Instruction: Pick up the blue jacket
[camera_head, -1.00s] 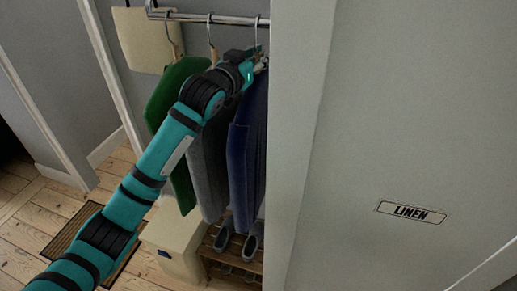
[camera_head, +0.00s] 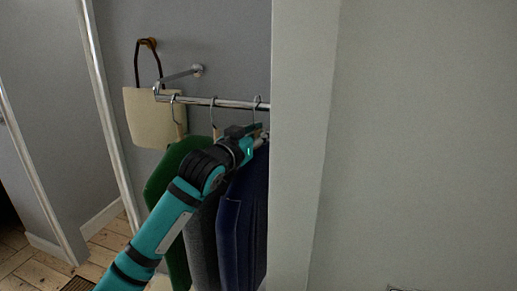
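The blue jacket (camera_head: 243,215) hangs on a hanger from the metal rail (camera_head: 225,103), rightmost of the garments, its right side cut off by the pale panel. My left gripper (camera_head: 259,140) is at the jacket's top, by the shoulder and just below the hanger's hook (camera_head: 257,103). Its fingers are small, and partly hidden by the arm and the panel's edge, so I cannot tell whether they are closed on the jacket or its hanger. My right gripper is not in view.
A grey garment (camera_head: 201,245) and a green garment (camera_head: 165,200) hang close to the left of the jacket. A cream bag (camera_head: 152,118) hangs on the wall at the left. The large pale panel (camera_head: 300,150) stands immediately right of the jacket.

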